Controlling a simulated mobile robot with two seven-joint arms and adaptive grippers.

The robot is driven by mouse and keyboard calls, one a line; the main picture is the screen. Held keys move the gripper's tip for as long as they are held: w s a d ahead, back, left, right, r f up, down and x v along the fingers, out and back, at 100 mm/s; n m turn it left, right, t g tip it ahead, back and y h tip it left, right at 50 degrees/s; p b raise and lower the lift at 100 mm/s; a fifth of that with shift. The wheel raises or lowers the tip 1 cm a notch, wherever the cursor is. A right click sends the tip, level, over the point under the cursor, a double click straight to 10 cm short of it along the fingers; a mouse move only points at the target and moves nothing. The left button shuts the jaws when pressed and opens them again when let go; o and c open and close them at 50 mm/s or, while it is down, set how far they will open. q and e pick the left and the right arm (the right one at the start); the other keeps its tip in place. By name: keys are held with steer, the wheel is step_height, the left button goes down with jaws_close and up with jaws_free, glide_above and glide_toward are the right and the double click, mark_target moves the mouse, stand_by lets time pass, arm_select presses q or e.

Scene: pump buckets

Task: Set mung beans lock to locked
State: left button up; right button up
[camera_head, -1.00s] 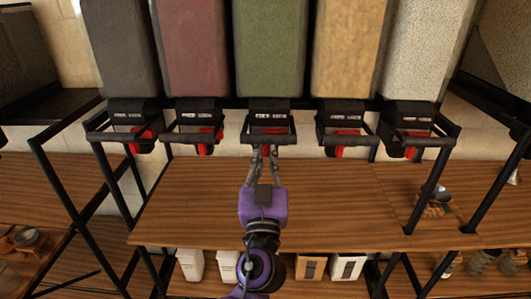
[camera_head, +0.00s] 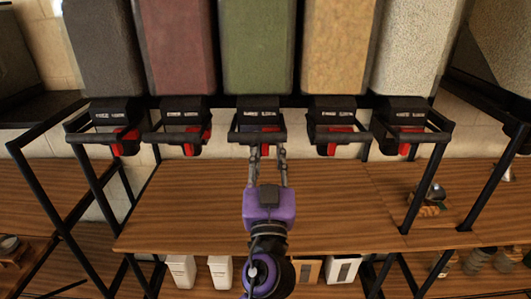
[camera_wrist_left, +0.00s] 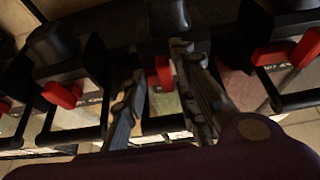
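The green-filled dispenser (camera_head: 257,45), likely the mung beans, is in the middle of the row in the head view. Its black outlet and frame (camera_head: 257,128) hang below it, and its label is too small to read. My left gripper (camera_head: 268,160) is just below and in front of this outlet, fingers apart and pointing at it. In the left wrist view a red lever (camera_wrist_left: 163,72) shows beyond and between the two spread fingers (camera_wrist_left: 160,100). I see no clear contact. The lock's setting cannot be told. My right gripper is not in view.
Dark grey (camera_head: 103,45), red (camera_head: 178,45), tan (camera_head: 338,45) and cream (camera_head: 415,45) dispensers flank it, with similar outlets and red levers. A wooden shelf (camera_head: 330,205) below is mostly clear. Black posts stand at both sides.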

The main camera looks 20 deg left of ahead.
arm_select(q)
steer(key=shift+f, duration=0.1)
steer(key=v, duration=1.2)
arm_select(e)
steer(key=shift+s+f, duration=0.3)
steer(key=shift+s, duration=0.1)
